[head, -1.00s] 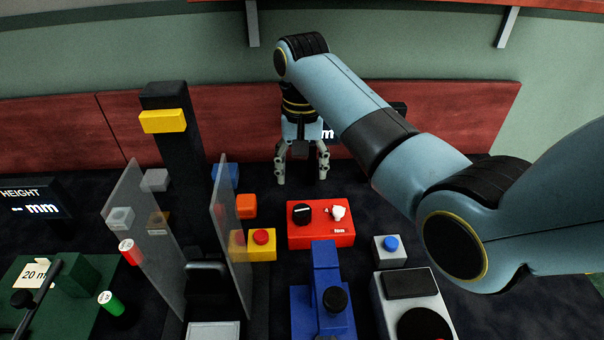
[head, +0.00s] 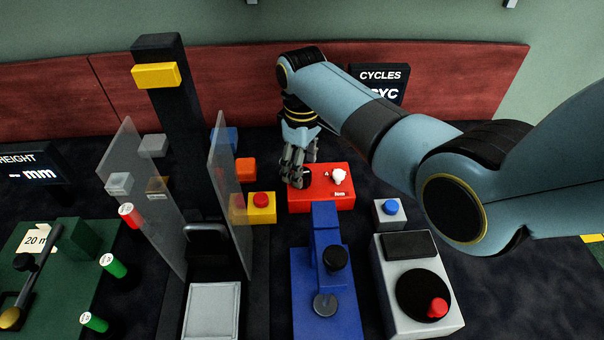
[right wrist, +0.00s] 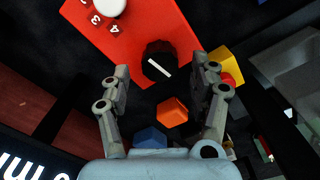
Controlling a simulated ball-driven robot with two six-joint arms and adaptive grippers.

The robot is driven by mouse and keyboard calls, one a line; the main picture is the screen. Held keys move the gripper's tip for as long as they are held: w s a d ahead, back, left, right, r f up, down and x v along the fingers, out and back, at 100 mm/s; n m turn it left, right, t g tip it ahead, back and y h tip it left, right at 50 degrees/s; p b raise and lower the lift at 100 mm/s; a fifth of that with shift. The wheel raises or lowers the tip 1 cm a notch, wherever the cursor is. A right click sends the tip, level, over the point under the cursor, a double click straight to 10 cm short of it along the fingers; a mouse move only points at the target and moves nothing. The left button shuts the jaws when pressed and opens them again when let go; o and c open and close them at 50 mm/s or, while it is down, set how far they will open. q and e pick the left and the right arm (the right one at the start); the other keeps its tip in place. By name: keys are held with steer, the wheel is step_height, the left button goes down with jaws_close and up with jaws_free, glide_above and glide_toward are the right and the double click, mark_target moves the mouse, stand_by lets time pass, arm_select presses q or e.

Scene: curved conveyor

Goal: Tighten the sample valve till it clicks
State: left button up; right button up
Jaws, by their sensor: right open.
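A red box (head: 334,200) carries a white knob (head: 338,177) and a black round knob with a white line. In the head view the black knob is mostly hidden by my right gripper (head: 297,178). In the right wrist view the black knob (right wrist: 158,62) appears between and just beyond the tips of my open right fingers (right wrist: 160,82). No contact shows. The white knob (right wrist: 110,8) has printed numbers beside it on the red box (right wrist: 190,40). Which knob is the sample valve I cannot tell. My left gripper is out of view.
A yellow box with a red button (head: 261,201) stands left of the red box. A blue device (head: 325,270) is in front, a grey box with a blue button (head: 389,210) to the right. Clear panels (head: 222,190) flank a black column (head: 160,110).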

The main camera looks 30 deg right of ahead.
steer(key=shift+f, duration=1.55)
steer(key=c, duration=1.1)
steer(key=shift+r+m+p, duration=0.25)
steer(key=shift+m+p, duration=0.6)
steer(key=shift+m, duration=0.25)
steer(key=shift+c, duration=0.2)
steer(key=shift+f+m+p, duration=0.2)
steer(key=shift+m+p, duration=0.1)
steer(key=shift+m, duration=0.6)
steer(key=o, duration=1.1)
steer(key=shift+o, duration=0.2)
